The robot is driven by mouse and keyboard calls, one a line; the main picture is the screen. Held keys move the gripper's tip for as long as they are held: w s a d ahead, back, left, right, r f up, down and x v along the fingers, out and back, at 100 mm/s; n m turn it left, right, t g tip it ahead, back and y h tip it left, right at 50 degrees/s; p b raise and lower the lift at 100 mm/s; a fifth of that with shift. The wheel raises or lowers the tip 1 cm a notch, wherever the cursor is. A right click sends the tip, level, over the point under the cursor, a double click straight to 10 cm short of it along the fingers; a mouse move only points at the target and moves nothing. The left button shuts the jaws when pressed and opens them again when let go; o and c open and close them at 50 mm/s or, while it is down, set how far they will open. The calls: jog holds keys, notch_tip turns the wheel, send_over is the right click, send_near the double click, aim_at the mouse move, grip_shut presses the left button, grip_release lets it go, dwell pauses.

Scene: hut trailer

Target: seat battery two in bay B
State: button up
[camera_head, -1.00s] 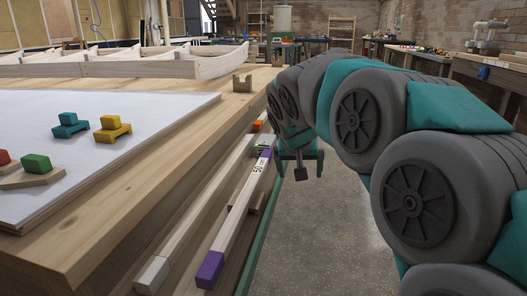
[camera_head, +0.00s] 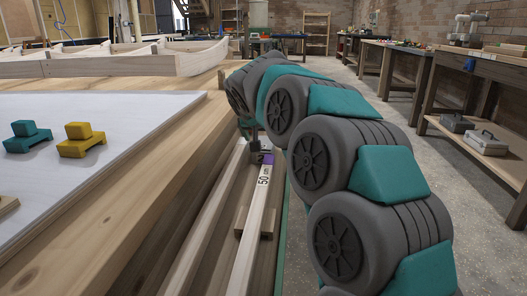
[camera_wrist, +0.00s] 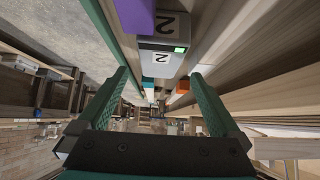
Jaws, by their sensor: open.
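A grey block with a green light and white labels marked 2 (camera_wrist: 160,57) lies ahead of my gripper in the wrist view; I take it for battery two. In the head view, a small part of this block (camera_head: 257,158) shows by the far purple end of the 50 cm bar. My gripper (camera_wrist: 160,75) has its two teal fingers apart, one on each side in line with the block. The fingers hold nothing, and I cannot tell whether the tips reach past the block's near face. No marking for bay B can be read.
The 50 cm bar (camera_head: 260,205) lies along a wooden ledge beside the bench (camera_head: 150,185). A purple end (camera_wrist: 134,14) lies close to the block. Orange (camera_wrist: 182,86) and blue (camera_wrist: 147,83) pieces lie beyond. The aisle floor (camera_head: 400,140) at right is clear.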

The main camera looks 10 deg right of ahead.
aim_at(264, 144)
jog(key=x, duration=0.3)
jog(key=shift+w+d+f, duration=0.1)
jog(key=shift+w+f, duration=0.05)
jog(key=shift+f, duration=0.25)
jog(key=shift+c, duration=0.2)
grip_shut()
